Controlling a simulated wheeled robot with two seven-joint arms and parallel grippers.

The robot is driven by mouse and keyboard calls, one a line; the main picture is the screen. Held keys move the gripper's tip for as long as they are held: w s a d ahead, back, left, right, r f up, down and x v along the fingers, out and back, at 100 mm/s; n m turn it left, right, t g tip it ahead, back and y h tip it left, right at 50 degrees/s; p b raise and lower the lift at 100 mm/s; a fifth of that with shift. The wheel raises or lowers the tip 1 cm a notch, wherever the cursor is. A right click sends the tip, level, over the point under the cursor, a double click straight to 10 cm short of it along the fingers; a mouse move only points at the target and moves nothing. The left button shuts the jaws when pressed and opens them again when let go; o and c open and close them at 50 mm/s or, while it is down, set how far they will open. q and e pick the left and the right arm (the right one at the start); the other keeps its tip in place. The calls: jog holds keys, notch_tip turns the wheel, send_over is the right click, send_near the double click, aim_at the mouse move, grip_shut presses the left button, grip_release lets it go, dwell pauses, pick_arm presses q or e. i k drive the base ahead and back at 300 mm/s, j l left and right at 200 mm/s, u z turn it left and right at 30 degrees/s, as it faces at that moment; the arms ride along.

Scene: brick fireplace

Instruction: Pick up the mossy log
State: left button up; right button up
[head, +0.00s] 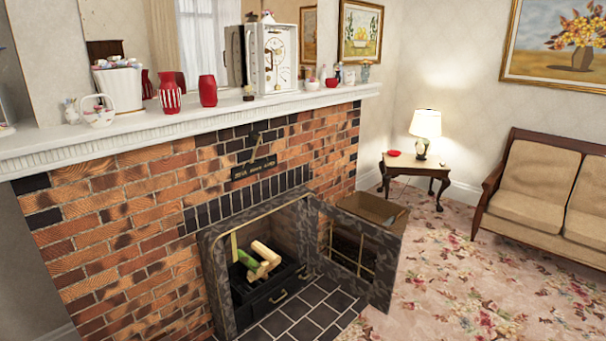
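A greenish log, which looks like the mossy log (246,261), lies in the firebox of the brick fireplace. It is beside and partly under pale cut logs (266,253) on the dark grate (263,298). The pieces overlap, so I cannot tell exactly how they touch. Neither of my grippers is in view.
The fireplace's screen door (352,262) stands swung open to the right. The dark tiled hearth (305,322) is bare in front. A mantel (150,129) with ornaments runs above. Flowered carpet (480,290) is clear to the right.

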aim_at(245, 259)
jog(key=i+l+u, duration=0.15)
jog(key=i, duration=0.35)
jog(key=i+l+u, duration=0.1)
jog(key=i, duration=0.45)
jog(key=i+l+u, duration=0.15)
jog(key=i, duration=0.35)
jog(key=i+l+u, duration=0.15)
jog(key=i+l, duration=0.25)
jog(key=i+l+u, duration=0.1)
jog(key=l, duration=0.2)
jog(key=i+l+u, duration=0.1)
jog(key=i+l, duration=0.15)
jog(key=i+l+u, duration=0.15)
jog(key=l, duration=0.2)
jog(key=i+l+u, duration=0.1)
jog(key=l, duration=0.2)
jog(key=i+l+u, duration=0.1)
jog(key=l, duration=0.25)
